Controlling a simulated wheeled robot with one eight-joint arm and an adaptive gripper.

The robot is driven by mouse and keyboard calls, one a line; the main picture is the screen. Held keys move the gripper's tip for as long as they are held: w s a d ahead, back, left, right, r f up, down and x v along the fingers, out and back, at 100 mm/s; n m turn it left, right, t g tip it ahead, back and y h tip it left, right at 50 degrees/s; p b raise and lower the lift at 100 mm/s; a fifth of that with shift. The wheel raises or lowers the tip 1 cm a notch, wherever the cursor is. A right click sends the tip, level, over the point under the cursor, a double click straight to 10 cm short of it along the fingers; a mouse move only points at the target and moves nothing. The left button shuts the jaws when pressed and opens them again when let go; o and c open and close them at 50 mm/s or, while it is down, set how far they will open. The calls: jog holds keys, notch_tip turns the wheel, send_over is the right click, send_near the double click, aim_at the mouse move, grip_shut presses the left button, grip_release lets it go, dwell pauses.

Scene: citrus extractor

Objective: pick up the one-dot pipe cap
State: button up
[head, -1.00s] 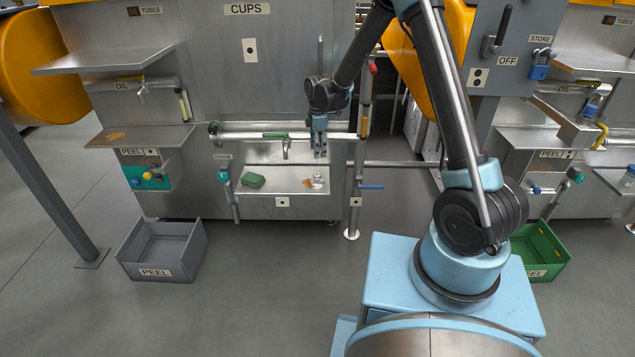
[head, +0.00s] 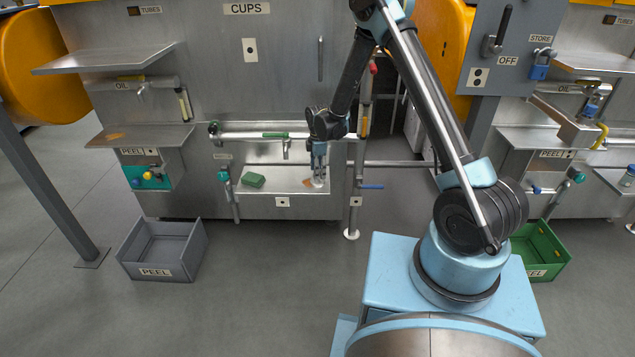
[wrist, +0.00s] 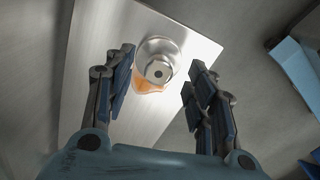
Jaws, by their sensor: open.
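The pipe cap (wrist: 157,60) is a round metal piece with a single dark dot in its middle. In the wrist view it sits on the steel shelf, between and a little ahead of my two fingers. In the head view the cap (head: 318,183) shows only in part at the shelf's right end, below my gripper (head: 319,172). In the wrist view my gripper (wrist: 160,88) is open and empty, with one finger to each side of the cap. I cannot tell how much height is left between the fingertips and the cap.
An orange-brown patch (wrist: 148,87) lies beside the cap on the shelf (head: 275,185). A green block (head: 253,180) sits at the shelf's left. A horizontal pipe (head: 265,135) runs above the shelf, and a post (head: 360,150) stands at its right. A grey PEEL crate (head: 160,255) is on the floor.

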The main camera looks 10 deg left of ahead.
jog(key=shift+f, duration=1.5)
jog(key=shift+c, duration=0.3)
jog(key=c, duration=1.1)
jog(key=shift+c, duration=0.2)
jog(key=shift+r, duration=0.15)
